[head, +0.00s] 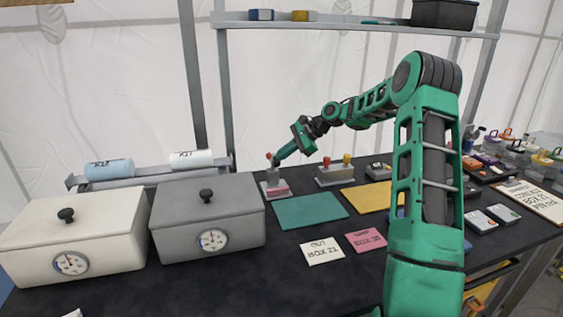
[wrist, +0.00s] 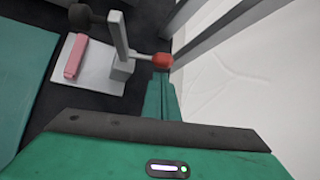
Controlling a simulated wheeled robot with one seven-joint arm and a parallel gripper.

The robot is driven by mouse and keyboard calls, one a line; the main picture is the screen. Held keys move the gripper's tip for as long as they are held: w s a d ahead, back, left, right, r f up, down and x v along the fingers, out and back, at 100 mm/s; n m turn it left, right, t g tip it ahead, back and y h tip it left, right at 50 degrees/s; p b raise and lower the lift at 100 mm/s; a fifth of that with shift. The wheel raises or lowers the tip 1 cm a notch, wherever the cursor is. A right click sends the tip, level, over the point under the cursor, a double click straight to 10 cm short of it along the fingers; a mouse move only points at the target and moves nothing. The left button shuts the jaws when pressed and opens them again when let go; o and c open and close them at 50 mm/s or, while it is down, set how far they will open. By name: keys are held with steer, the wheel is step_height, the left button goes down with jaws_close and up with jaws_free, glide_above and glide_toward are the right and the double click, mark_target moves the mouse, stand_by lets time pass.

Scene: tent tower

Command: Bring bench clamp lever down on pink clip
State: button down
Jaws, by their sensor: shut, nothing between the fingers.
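The bench clamp (head: 272,178) stands at the back of the dark bench, left of the green mat. In the wrist view its grey post (wrist: 122,70) rises from a white base plate (wrist: 98,82), and a lever arm ends in a red knob (wrist: 162,60). A black pad (wrist: 86,16) shows at the clamp's upper left. The pink clip (wrist: 75,57) lies on the plate, beside the post; the pad does not appear to press on it. My gripper (head: 274,161) is shut and empty, its tip (wrist: 161,84) right by the red knob. I cannot tell whether they touch.
A grey lidded box (head: 208,222) and a cream one (head: 75,240) stand left of the clamp. The green mat (head: 310,211) is bare. A grey block with red and yellow knobs (head: 336,175) stands to the right. A metal upright (head: 224,90) rises behind.

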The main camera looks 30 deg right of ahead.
steer(key=shift+s+a+r, duration=0.1)
steer(key=shift+a+r, duration=0.1)
steer(key=shift+r, duration=0.2)
steer(key=shift+s, duration=0.1)
steer(key=shift+d+r+t, duration=0.1)
steer(key=shift+r+t, duration=0.05)
steer(key=shift+t, duration=0.15)
